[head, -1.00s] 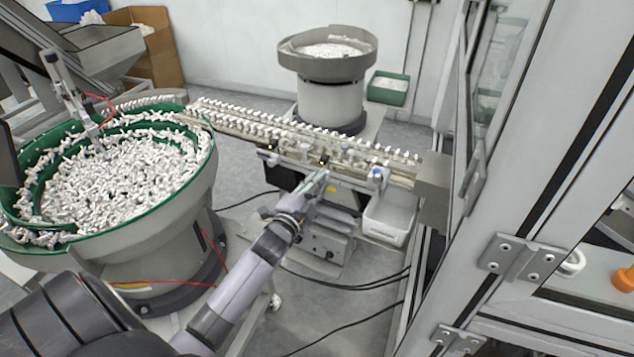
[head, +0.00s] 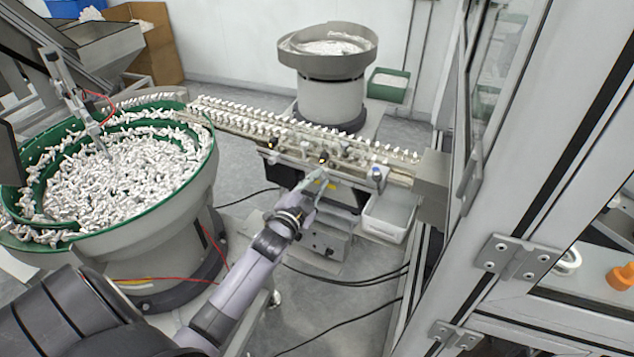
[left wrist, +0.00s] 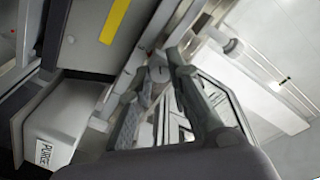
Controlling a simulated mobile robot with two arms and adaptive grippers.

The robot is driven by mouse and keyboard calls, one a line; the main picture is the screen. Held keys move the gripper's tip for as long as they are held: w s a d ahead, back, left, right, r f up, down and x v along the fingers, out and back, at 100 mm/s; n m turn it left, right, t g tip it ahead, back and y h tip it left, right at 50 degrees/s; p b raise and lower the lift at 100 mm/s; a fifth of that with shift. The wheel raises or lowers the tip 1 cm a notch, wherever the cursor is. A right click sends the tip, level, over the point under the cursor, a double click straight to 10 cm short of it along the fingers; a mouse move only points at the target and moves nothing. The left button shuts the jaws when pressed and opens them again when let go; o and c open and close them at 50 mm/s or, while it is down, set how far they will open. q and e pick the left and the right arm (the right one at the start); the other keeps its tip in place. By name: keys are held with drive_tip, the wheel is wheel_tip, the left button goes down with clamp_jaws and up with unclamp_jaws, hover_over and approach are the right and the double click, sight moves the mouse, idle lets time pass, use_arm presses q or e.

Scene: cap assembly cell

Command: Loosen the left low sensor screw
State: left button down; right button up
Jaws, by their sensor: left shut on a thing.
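My left gripper (head: 320,177) is at the front side of the feed rail (head: 230,119), just below its sensor fittings. The left wrist view shows the same gripper (left wrist: 158,74) with its two fingers close together at the tips, around a small grey round screw head (left wrist: 157,73). The fingers are shut on this screw. In the head view the screw is too small and too covered by the gripper to make out. My right gripper is in neither view.
A large green-rimmed bowl (head: 192,181) full of white parts stands at left. A grey bowl feeder (head: 331,101) stands behind the rail. A white bin (head: 384,229), labelled PURGE in the left wrist view (left wrist: 72,112), sits below. A metal door frame (head: 520,215) borders the right.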

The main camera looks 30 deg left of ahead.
use_arm(q)
drive_tip(key=c, duration=1.5)
unclamp_jaws()
drive_tip(key=shift+a, duration=0.1)
drive_tip(key=s, duration=0.4)
drive_tip(key=s+d, duration=0.1)
drive_tip(key=s, duration=0.7)
drive_tip(key=shift+d, duration=0.35)
drive_tip(key=shift+f, duration=0.15)
